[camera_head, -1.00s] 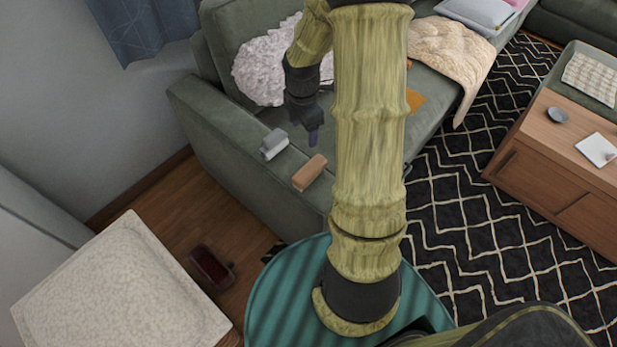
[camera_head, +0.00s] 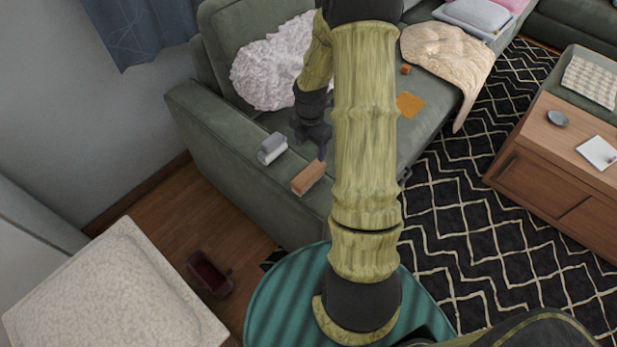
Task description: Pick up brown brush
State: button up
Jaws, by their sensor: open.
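The brown brush (camera_head: 308,178) looks like a small brown block and lies on the armrest of the green sofa, near the armrest's front end. My gripper (camera_head: 318,150) is just above and behind the brown brush, over the inner side of the armrest. Its fingertips point down and it holds nothing that I can see. It is open, though the gap between the fingers is hard to make out. My arm hides part of the sofa seat. I cannot tell whether a fingertip touches the brush.
A grey and white object (camera_head: 271,148) lies on the armrest (camera_head: 215,128) to the left of the brush. A white fluffy cushion (camera_head: 270,70) rests on the sofa behind. A dark red object (camera_head: 209,274) is on the floor beside a cream-topped stool (camera_head: 110,295). A wooden coffee table (camera_head: 550,160) stands right.

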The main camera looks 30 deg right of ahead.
aim_at(309, 172)
notch_tip(309, 172, down, 7)
jog(key=shift+r, duration=0.1)
dwell(0.3)
jog(key=shift+s+a+f, duration=0.15)
jog(key=shift+a+f, duration=0.05)
jog(key=shift+f, duration=1.1)
jog(key=shift+s+a+f, duration=0.15)
jog(key=shift+f, duration=1.15)
jog(key=c, duration=1.1)
jog(key=shift+r, duration=0.15)
